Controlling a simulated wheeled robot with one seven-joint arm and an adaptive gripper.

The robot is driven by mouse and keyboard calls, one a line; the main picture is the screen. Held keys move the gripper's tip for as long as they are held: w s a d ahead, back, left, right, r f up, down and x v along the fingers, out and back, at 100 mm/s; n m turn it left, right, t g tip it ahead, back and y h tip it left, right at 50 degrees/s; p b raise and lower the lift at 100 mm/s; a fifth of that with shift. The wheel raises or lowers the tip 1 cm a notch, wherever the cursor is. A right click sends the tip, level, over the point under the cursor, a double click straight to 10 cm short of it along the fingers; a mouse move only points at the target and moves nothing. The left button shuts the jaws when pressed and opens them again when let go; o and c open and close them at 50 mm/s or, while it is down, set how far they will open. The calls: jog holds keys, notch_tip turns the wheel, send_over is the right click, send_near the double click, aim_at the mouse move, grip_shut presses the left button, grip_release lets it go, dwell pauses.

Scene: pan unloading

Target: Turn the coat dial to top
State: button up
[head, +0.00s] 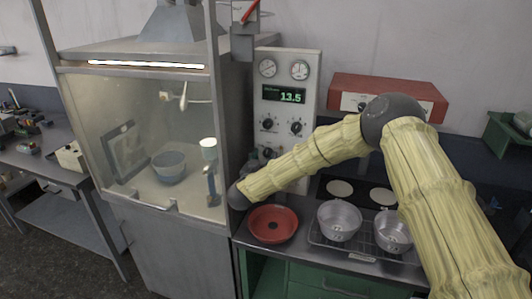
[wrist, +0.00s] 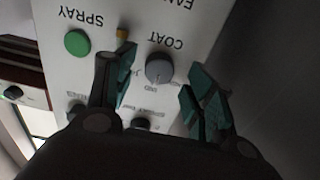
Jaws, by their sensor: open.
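In the wrist view the coat dial (wrist: 157,68) is a round grey knob on a pale panel (wrist: 205,28), beside the word COAT, which appears upside down. Small marks ring the dial; its exact setting is hard to read. My gripper (wrist: 160,73) is open, with one dark green finger to the left of the dial and the other to its right. The fingertips are close to the dial, and I cannot tell whether they touch it. In the head view my arm reaches to the booth's right corner, and the fingers are hidden there.
A green button (wrist: 77,43) labelled SPRAY is left of the dial, with more dark knobs lower on the panel. In the head view a glass-fronted booth (head: 140,205) stands left of my arm. A red pan (head: 273,224) and two metal pots (head: 339,219) sit on the counter below.

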jog(key=shift+w+d+r, duration=0.15)
jog(key=shift+w+d, duration=0.1)
jog(key=shift+w, duration=0.35)
jog(key=shift+w+f, duration=0.2)
jog(key=shift+w, duration=0.1)
jog(key=shift+s, duration=0.1)
jog(key=shift+c, duration=0.7)
jog(key=c, duration=0.9)
